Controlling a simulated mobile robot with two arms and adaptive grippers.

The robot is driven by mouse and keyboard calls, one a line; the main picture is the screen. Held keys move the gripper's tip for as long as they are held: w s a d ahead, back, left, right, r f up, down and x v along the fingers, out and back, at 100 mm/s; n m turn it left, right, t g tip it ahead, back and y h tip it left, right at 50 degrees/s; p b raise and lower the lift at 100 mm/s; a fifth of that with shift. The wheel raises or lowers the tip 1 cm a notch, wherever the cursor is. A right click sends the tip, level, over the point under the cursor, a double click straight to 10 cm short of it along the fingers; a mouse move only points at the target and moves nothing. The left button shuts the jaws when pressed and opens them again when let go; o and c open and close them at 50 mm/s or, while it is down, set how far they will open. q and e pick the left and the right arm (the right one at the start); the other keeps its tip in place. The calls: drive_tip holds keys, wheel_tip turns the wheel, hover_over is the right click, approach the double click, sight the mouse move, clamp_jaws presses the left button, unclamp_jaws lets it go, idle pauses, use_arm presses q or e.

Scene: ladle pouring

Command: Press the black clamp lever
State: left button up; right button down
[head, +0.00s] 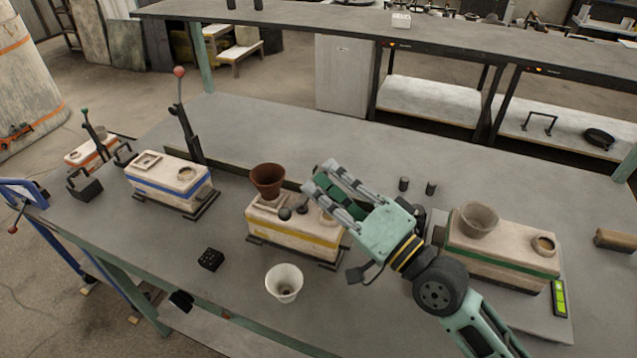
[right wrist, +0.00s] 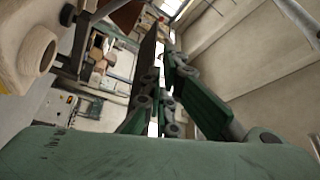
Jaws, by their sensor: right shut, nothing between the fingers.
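The mold box with a yellow stripe (head: 292,238) stands mid-table with a brown cup (head: 268,178) on top. Two dark round knobs, a left one (head: 284,213) and a right one (head: 302,207), show over its top; I cannot tell for certain which belongs to the black clamp lever. My right gripper (head: 322,182) is shut and empty, above and behind the right end of this box. Its arm hides part of the box's right end. In the right wrist view its green fingers (right wrist: 165,85) show close up. My left gripper is not in view.
A blue-striped box (head: 172,188) with an upright red-knobbed lever (head: 184,120) stands left. A green-striped box (head: 495,250) holding a grey cup (head: 478,219) stands right. A white cup (head: 284,283) and a small black block (head: 210,259) are in front. The table behind is mostly clear.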

drive_tip(key=f+b+v, duration=0.1)
drive_tip(key=b+v, duration=0.2)
drive_tip(key=v, duration=0.5)
drive_tip(key=shift+w+f, duration=0.25)
drive_tip(key=shift+f, duration=0.05)
